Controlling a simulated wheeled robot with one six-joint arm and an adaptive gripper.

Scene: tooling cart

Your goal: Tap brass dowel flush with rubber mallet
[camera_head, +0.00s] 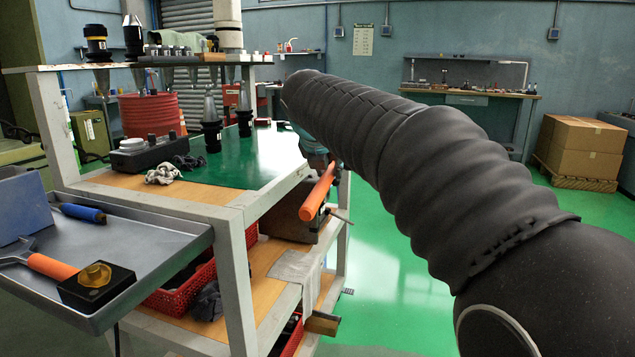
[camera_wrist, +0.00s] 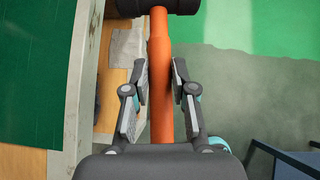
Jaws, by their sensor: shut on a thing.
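The rubber mallet has an orange handle (camera_head: 318,192) and a black head (camera_wrist: 158,5), which shows at the top edge of the wrist view. My gripper (camera_wrist: 161,72) is shut on the orange handle, one finger on each side. In the head view the gripper is mostly hidden behind my arm, and the handle hangs in the air off the cart's right side. The brass dowel (camera_head: 95,274) stands proud in a black block (camera_head: 97,290) at the front corner of the grey side tray (camera_head: 150,243). The gripper and mallet are well apart from it.
On the tray lie an orange-handled tool (camera_head: 52,266), a blue-handled tool (camera_head: 82,212) and a blue block (camera_head: 22,207). The cart's green mat (camera_head: 255,160) and white posts (camera_head: 235,280) stand between mallet and tray. Black tool holders (camera_head: 211,135) stand on the mat. Open floor lies right.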

